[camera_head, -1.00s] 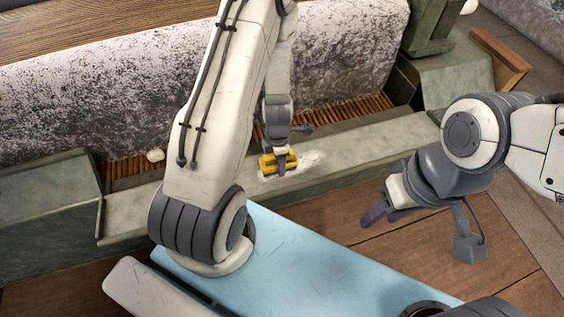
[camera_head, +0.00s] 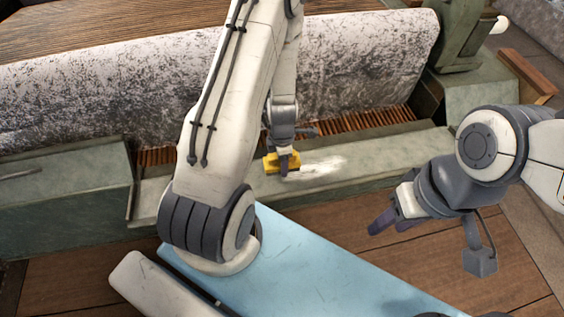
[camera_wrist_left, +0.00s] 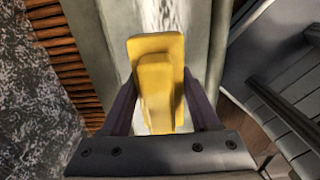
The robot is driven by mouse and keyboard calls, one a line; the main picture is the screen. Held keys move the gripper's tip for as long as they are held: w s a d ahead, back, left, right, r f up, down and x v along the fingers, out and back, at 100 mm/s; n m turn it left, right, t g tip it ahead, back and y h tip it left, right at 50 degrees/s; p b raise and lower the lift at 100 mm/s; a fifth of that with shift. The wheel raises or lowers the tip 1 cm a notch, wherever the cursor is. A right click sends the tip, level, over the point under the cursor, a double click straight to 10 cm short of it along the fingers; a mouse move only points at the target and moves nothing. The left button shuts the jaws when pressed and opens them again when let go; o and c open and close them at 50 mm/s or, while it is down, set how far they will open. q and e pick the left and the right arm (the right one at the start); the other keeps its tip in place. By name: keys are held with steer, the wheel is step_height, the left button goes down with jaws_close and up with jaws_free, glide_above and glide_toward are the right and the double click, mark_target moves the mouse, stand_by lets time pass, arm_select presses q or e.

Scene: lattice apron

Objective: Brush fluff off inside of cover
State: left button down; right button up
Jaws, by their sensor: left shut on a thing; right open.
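My left gripper (camera_head: 284,150) is shut on a yellow brush (camera_head: 275,162), held down at the pale green cover (camera_head: 370,150). In the left wrist view the brush (camera_wrist_left: 157,80) sits between the two purple fingers. White fluff (camera_head: 318,168) lies as a streaky patch on the cover, just right of the brush; it also shows beyond the brush in the left wrist view (camera_wrist_left: 165,14). Whether the bristles touch the cover is hidden. My right gripper (camera_head: 385,222) is open and empty, in front of the cover at the right.
A large speckled grey roll (camera_head: 350,65) lies behind the cover, with a row of brown slats (camera_head: 160,160) between them. Green end blocks stand at the left (camera_head: 65,195) and right (camera_head: 470,95). Bare wooden floor (camera_head: 480,255) lies in front.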

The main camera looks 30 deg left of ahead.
arm_select(q)
steer(key=shift+r+p, duration=2)
steer(key=shift+r, duration=0.35)
